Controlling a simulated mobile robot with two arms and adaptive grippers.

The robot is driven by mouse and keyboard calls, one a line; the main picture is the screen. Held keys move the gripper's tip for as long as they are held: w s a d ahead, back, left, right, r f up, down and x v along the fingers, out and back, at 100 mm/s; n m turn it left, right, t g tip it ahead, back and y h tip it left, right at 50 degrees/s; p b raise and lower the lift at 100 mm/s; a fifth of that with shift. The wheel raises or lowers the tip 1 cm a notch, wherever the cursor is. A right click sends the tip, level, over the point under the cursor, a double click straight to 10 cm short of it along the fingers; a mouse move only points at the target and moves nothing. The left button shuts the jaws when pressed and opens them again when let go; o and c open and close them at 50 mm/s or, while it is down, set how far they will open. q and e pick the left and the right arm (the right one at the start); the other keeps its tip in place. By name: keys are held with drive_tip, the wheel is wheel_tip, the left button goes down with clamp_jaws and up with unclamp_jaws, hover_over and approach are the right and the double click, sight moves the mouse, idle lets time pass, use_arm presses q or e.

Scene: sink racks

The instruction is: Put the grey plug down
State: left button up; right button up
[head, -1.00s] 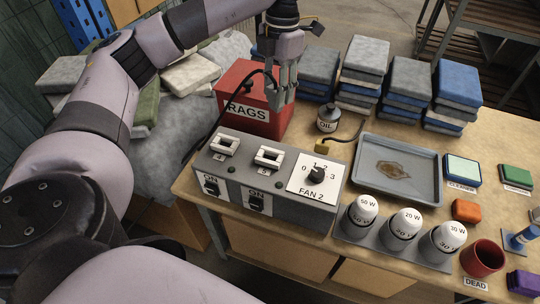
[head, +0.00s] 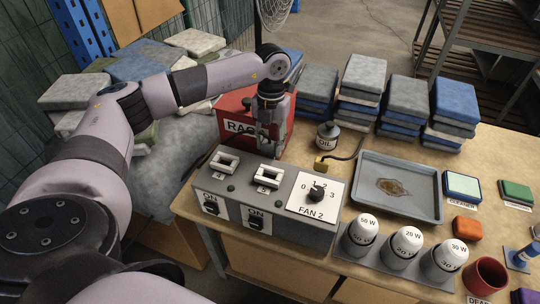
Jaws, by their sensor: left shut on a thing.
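My left gripper (head: 272,145) points down in front of the red RAGS box (head: 237,111), just behind the grey switch panel. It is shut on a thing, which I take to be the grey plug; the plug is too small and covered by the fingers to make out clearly. I cannot tell whether the held thing touches the bench. The grey panel (head: 250,204) has two white socket frames (head: 268,175) on top and a FAN 2 dial. My right gripper is not in view.
A yellow plug (head: 322,163) on a black cord lies behind the panel, next to the oil can (head: 328,136). A grey tray (head: 430,177) and several bulbs (head: 362,229) stand to the right. Stacked cloths (head: 361,76) line the back. A fan (head: 273,12) stands behind.

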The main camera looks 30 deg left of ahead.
sight(270, 156)
use_arm(q)
wheel_tip(270, 156, down, 6)
drive_tip(key=shift+r, duration=0.1)
idle(0.4)
drive_tip(key=shift+f, duration=0.6)
drive_tip(key=shift+s, duration=0.1)
